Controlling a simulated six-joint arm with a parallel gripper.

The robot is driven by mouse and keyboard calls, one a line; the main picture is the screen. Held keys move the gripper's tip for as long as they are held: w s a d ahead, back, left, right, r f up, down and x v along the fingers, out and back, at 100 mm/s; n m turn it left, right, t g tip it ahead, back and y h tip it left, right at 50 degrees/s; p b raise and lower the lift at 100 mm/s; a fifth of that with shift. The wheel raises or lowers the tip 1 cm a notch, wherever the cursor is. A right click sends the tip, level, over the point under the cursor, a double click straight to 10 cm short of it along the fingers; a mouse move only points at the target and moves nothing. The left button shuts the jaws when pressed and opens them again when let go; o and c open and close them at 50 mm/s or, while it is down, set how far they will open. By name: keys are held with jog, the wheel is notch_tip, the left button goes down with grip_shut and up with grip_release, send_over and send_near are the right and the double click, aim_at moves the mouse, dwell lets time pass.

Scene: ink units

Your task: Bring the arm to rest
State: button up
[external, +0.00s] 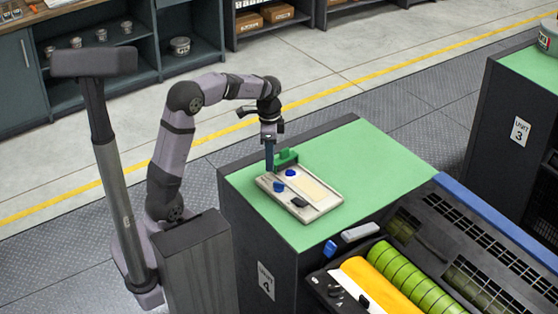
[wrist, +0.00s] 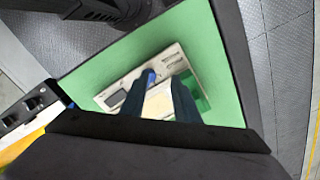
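My gripper (external: 269,168) points down over the left back edge of a pale tray (external: 322,205), close to a green block (external: 288,157). In the wrist view its two dark fingers (wrist: 163,85) are apart, with the pale tray surface showing between them and nothing held. The tray lies on the green top of the unit 4 cabinet (external: 365,150). Two blue pieces (external: 278,187) (external: 291,173) and a black piece (external: 299,202) are on the tray. The fingers hide part of the tray in the wrist view.
A machine with green rolls (external: 410,278) and a yellow sheet (external: 368,280) adjoins the cabinet at the lower right. A grey-white piece (external: 360,232) and a blue piece (external: 330,248) lie on its edge. The green top right of the tray is clear. Another cabinet (external: 515,130) stands at right.

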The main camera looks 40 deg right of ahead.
jog(key=w+a+f+n, duration=0.2)
jog(key=w+a+n, duration=0.5)
jog(key=w+a, duration=0.25)
jog(key=w+a+f+n, duration=0.2)
jog(key=w+a+n, duration=0.5)
jog(key=a, duration=0.4)
jog(key=s+a+f+n, duration=0.1)
jog(key=a+f+n, duration=0.1)
jog(key=a+n, duration=0.3)
jog(key=s+a+f+n, duration=0.1)
jog(key=a+f+n, duration=0.2)
jog(key=a, duration=1.1)
jog(key=n, duration=0.3)
